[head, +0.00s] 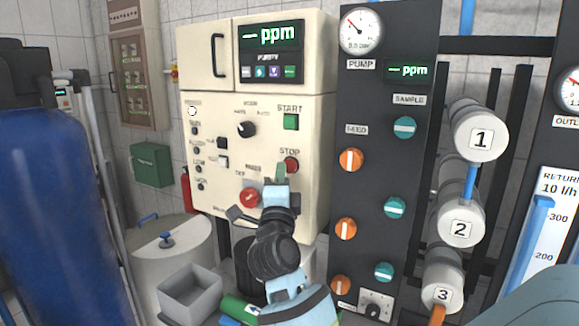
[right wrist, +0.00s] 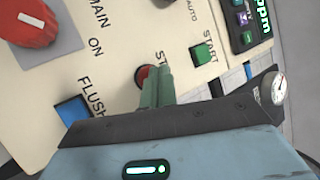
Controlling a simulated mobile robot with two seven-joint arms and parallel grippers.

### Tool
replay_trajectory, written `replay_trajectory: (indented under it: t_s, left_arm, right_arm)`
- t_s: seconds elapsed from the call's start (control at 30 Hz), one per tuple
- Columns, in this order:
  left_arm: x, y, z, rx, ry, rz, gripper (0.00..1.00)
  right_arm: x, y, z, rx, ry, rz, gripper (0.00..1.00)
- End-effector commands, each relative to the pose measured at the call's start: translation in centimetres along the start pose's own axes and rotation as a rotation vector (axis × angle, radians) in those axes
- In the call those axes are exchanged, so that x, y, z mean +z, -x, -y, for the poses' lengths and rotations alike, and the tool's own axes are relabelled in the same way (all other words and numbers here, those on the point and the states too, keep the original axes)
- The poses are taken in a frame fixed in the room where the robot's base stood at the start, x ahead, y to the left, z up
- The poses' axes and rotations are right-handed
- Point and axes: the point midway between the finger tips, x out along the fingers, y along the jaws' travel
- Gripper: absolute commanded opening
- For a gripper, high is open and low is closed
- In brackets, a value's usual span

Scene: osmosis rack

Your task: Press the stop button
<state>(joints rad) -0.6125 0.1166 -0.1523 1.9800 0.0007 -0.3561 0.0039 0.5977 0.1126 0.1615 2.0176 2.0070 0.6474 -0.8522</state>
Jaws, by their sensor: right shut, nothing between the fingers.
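The red stop button (head: 292,164) is on the front of the cream control panel (head: 225,120), under the label STOP and below the green start button (head: 291,121). My right gripper (head: 282,172) is in front of the panel, its green fingers shut and empty, with the tips just left of the stop button. In the right wrist view the fingertips (right wrist: 158,72) are beside the red stop button (right wrist: 142,76) and hide part of it. I cannot tell whether they touch it. My left gripper is not in view.
A red main knob (head: 250,197) sits low on the panel, left of my right gripper. A black selector (head: 246,129) is above. A dark board (head: 375,200) with orange and teal knobs stands to the right. A grey bin (head: 190,293) stands below.

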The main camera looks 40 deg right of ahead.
Motion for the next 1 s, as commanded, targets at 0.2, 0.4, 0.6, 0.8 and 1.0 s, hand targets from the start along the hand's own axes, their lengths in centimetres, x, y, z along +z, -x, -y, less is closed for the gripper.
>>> replay_trajectory:
  t_s: [0.2, 0.4, 0.6, 0.8, 1.0]
  left_arm:
    - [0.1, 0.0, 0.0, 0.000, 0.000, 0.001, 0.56]
    - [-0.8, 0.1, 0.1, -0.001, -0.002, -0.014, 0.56]
    - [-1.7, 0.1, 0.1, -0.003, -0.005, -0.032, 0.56]
    - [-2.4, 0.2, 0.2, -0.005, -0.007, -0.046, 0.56]
    - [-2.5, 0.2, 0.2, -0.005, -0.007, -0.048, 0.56]
  right_arm:
    - [0.0, 0.1, -0.1, 0.001, 0.001, 0.001, 0.00]
    - [0.6, 1.0, 0.6, 0.000, -0.002, 0.001, 0.00]
    - [1.2, 2.4, 1.4, 0.000, -0.002, 0.000, 0.00]
    - [1.9, 3.6, 2.0, 0.000, -0.002, 0.001, 0.00]
    - [2.2, 4.0, 2.1, 0.000, 0.000, 0.000, 0.00]
